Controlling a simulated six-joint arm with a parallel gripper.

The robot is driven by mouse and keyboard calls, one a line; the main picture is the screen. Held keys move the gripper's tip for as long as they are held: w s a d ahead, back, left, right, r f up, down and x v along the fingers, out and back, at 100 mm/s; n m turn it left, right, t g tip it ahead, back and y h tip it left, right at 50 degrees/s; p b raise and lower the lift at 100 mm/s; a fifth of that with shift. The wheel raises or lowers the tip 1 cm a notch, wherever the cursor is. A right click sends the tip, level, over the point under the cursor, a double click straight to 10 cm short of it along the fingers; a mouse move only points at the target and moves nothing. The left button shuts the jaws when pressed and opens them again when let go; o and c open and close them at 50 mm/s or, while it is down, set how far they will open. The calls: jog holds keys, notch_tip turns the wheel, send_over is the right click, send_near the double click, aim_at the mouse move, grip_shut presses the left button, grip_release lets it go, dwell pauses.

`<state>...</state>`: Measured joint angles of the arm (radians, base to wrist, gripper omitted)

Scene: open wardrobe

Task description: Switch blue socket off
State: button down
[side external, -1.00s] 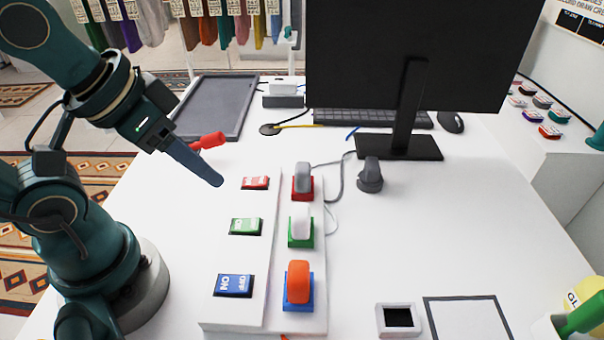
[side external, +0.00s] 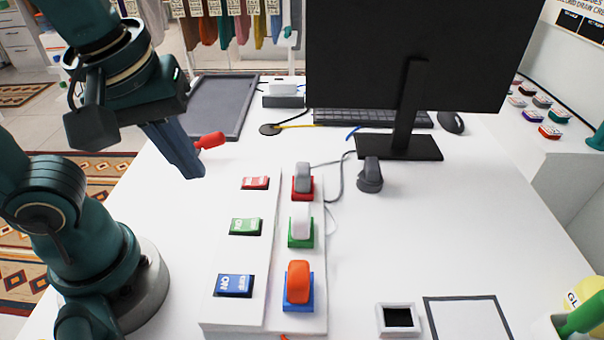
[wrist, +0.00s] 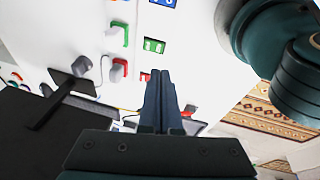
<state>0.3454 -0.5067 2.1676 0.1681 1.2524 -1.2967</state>
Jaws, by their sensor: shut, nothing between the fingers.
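The blue switch (side external: 234,285) lies on the near end of the white switch panel, marked ON and OFF; it also shows at the top of the wrist view (wrist: 164,2). The blue socket (side external: 299,305) is to its right with an orange plug (side external: 299,280) in it. My gripper (side external: 192,174) is shut and empty, above the table left of the red switch, well away from the blue switch. In the wrist view its closed fingers (wrist: 160,78) point toward the panel.
A green switch (side external: 246,226) and a red switch (side external: 255,183) lie farther back, beside the green socket (side external: 301,241) and red socket (side external: 302,195) with plugs. A red-handled tool (side external: 210,140) lies behind my gripper. A monitor (side external: 420,50) stands at the back.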

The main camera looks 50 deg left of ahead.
jog(key=n+y, duration=0.1)
send_over(242, 278)
jog(key=a, duration=0.3)
jog(key=s+d+m, duration=0.1)
jog(key=s+d, duration=0.1)
jog(key=d, duration=0.1)
jog(key=s+d+m, duration=0.1)
jog(key=d, duration=0.1)
jog(key=shift+s+m, duration=0.2)
jog(key=shift+m, duration=0.1)
jog(key=shift+a, duration=0.1)
jog(key=x, duration=1.2)
jog(key=shift+s+f, duration=0.3)
jog(key=shift+w+d+f, duration=0.1)
jog(key=shift+d+f, duration=0.2)
jog(key=shift+f, duration=0.4)
